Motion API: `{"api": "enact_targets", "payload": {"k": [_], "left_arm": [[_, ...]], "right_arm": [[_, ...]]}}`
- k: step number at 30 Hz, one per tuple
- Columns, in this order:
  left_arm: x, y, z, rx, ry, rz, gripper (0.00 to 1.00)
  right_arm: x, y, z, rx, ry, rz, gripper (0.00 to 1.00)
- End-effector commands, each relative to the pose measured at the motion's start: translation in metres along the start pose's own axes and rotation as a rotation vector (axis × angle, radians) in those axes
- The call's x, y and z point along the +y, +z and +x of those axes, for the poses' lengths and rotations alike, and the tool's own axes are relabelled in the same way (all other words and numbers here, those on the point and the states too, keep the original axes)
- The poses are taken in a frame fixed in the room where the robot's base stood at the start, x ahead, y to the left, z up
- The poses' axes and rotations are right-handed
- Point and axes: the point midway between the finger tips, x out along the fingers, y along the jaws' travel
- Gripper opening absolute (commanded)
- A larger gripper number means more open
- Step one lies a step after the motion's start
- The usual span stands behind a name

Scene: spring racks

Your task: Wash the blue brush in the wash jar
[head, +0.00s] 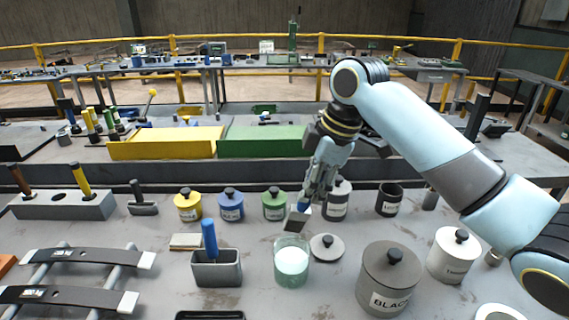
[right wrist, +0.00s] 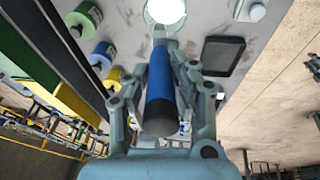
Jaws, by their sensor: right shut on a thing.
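My right gripper (head: 312,195) is shut on the blue brush (head: 303,209). Its blue handle with a dark end (right wrist: 160,85) lies between the two fingers in the right wrist view (right wrist: 163,72). The wash jar (head: 291,265) is a clear glass with whitish liquid, just below the brush head; the brush looks outside the liquid. The jar's round white top (right wrist: 165,10) also shows beyond the handle in the right wrist view. My left gripper is out of view.
A grey holder (head: 216,270) with another blue-handled tool (head: 209,238) stands left of the jar. A grey lid (head: 327,247) lies right of it. The large BLACK pot (head: 388,280) stands at front right; yellow, blue and green pots (head: 274,206) stand behind.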

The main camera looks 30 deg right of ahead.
Motion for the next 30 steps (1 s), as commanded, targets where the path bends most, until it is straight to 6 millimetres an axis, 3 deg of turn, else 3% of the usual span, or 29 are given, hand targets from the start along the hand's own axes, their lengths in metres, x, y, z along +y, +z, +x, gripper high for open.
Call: {"api": "enact_targets", "payload": {"k": [6,10,14,21,30], "left_arm": [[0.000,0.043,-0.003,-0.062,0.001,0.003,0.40],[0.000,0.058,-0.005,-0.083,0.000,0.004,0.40],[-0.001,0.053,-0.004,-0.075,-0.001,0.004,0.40],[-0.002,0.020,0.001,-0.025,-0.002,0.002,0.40],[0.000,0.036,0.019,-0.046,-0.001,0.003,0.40]], "right_arm": [[0.000,0.003,0.008,0.001,-0.001,0.001,0.00],[-0.003,0.008,0.017,0.001,-0.001,0.001,0.00],[-0.007,0.015,0.027,0.000,-0.001,0.001,0.00],[-0.013,0.026,0.048,0.002,0.001,0.000,0.00],[-0.013,0.026,0.080,0.001,-0.001,0.001,0.00]]}}
